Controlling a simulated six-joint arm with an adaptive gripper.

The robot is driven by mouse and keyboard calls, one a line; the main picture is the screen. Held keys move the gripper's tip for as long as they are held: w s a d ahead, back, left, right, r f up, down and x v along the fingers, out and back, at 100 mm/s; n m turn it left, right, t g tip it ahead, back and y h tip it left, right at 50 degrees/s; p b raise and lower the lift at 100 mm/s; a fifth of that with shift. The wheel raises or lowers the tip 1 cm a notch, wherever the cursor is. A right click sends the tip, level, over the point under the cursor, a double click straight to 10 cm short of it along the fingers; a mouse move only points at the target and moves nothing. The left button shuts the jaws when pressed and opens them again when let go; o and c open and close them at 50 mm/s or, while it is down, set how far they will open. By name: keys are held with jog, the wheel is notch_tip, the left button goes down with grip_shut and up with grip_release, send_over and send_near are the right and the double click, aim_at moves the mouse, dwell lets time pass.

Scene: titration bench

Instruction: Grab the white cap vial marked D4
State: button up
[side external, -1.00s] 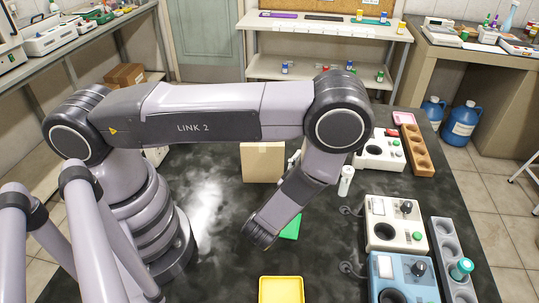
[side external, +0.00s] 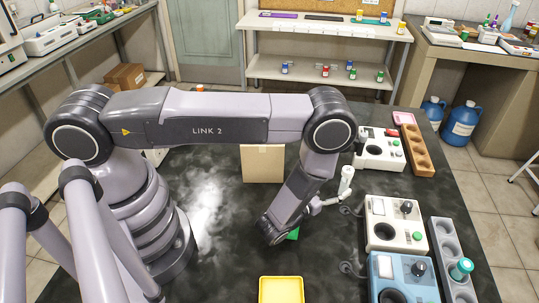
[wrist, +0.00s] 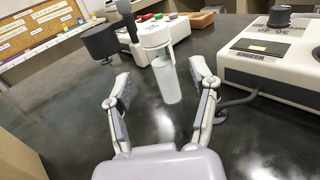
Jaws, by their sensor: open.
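A white-capped vial (wrist: 169,82) with a pale, translucent body stands upright on the dark bench in the wrist view. I cannot read a D4 mark on it. My gripper (wrist: 161,88) is open, with one finger on each side of the vial's line. The vial appears just beyond or between the fingertips; I cannot tell whether either finger touches it. In the side view, the vial (side external: 346,180) is right of my wrist, with the gripper (side external: 333,198) close beside it and partly overlapping it.
A white instrument (side external: 380,150), a cream instrument (side external: 393,222) and a blue one (side external: 402,278) line the right side. A wooden rack (side external: 416,150) and grey rack (side external: 455,260) stand beyond them. A cardboard box (side external: 262,163) is behind, and a yellow tray (side external: 281,291) in front.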

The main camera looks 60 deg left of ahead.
aim_at(342, 183)
jog(key=w, duration=0.4)
jog(key=shift+f, duration=0.3)
grip_shut()
